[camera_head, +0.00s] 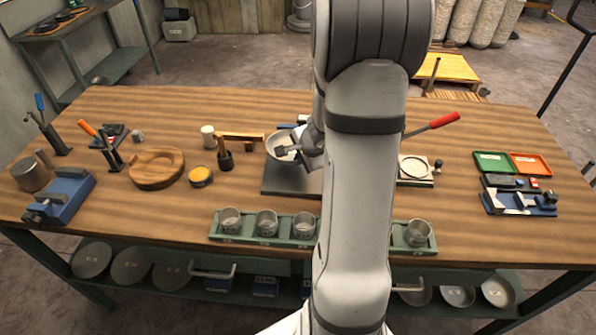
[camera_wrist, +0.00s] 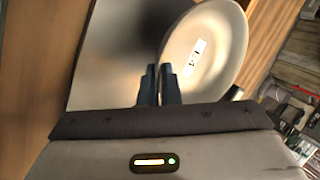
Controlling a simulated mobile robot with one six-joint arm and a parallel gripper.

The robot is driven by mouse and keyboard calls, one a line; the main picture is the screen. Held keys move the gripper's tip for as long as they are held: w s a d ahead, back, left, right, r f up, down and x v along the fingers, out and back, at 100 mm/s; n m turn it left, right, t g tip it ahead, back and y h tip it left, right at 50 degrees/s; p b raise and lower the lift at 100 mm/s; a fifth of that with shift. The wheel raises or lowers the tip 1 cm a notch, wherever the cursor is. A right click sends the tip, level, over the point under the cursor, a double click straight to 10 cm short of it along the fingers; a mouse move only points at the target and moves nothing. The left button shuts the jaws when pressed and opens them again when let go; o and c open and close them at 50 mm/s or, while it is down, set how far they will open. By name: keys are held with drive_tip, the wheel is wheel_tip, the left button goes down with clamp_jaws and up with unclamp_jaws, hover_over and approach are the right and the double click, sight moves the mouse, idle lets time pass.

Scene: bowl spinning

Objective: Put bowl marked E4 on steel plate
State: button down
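A shallow pale metal bowl (camera_head: 279,146) is at the back part of the dark steel plate (camera_head: 285,180). It looks tilted, and I cannot tell whether it touches the plate. In the wrist view the bowl (camera_wrist: 221,42) shows its inside with a white label that seems to read E4, and the steel plate (camera_wrist: 110,60) lies to its left. My gripper (camera_head: 297,151) is at the bowl's right side in the head view. In the wrist view the fingers (camera_wrist: 161,72) are close together with the bowl's rim between them. My arm hides the plate's right part.
A green rack (camera_head: 250,240) with several metal cups stands in front of the plate. A framed round piece (camera_head: 413,168) lies right of my arm.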

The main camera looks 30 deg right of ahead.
drive_tip(key=shift+f+b, duration=0.7)
drive_tip(key=shift+f, duration=0.95)
drive_tip(key=shift+s, duration=0.1)
drive_tip(key=shift+f, duration=0.15)
drive_tip(key=c, duration=1.6)
unclamp_jaws()
drive_tip(key=shift+c, duration=0.2)
